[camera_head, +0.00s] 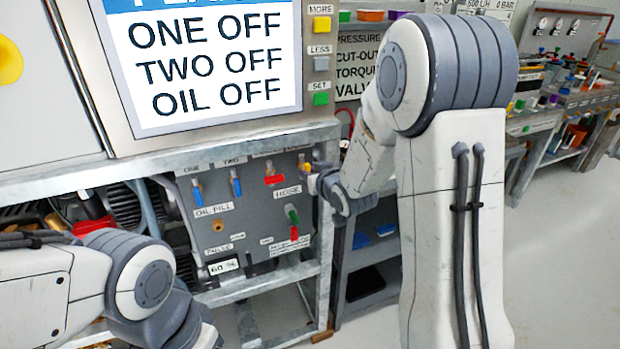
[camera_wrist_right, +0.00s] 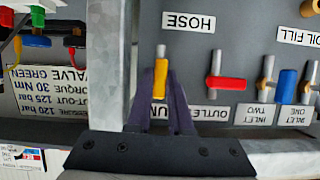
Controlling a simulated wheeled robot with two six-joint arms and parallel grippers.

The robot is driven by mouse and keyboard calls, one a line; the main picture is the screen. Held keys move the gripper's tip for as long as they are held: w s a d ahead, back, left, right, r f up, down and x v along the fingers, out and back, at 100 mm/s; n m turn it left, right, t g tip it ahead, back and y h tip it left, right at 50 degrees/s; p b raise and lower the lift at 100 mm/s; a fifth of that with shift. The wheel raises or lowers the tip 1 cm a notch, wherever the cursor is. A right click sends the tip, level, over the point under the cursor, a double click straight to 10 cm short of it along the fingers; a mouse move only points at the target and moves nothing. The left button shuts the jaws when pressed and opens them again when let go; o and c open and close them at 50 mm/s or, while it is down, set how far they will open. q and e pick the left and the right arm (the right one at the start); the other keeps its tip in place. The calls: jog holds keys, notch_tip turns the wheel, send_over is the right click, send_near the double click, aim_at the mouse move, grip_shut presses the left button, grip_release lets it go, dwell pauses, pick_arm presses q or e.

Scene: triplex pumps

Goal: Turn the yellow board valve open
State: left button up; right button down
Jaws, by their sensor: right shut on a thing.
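The yellow board valve (camera_wrist_right: 160,78) sits on the grey valve board (camera_head: 237,205), near the board's upper right corner. In the right wrist view, which is upside down, its yellow handle stands between the two dark fingers of my right gripper (camera_wrist_right: 161,98). My right gripper is shut on the yellow handle. My left arm shows at the lower left, but its gripper is not visible.
A red-handled valve (camera_wrist_right: 226,84) is beside the yellow one, with blue-handled valves (camera_head: 235,182) farther left. A galvanised frame post (camera_wrist_right: 108,65) stands close beside my right gripper. The screen (camera_head: 205,65) is above the board.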

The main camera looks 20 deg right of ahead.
dwell(0.4)
jog(key=c, duration=0.8)
grip_release()
jog(key=shift+b+v, duration=2.5)
jog(key=shift+v, duration=2.7)
jog(key=shift+a, duration=0.2)
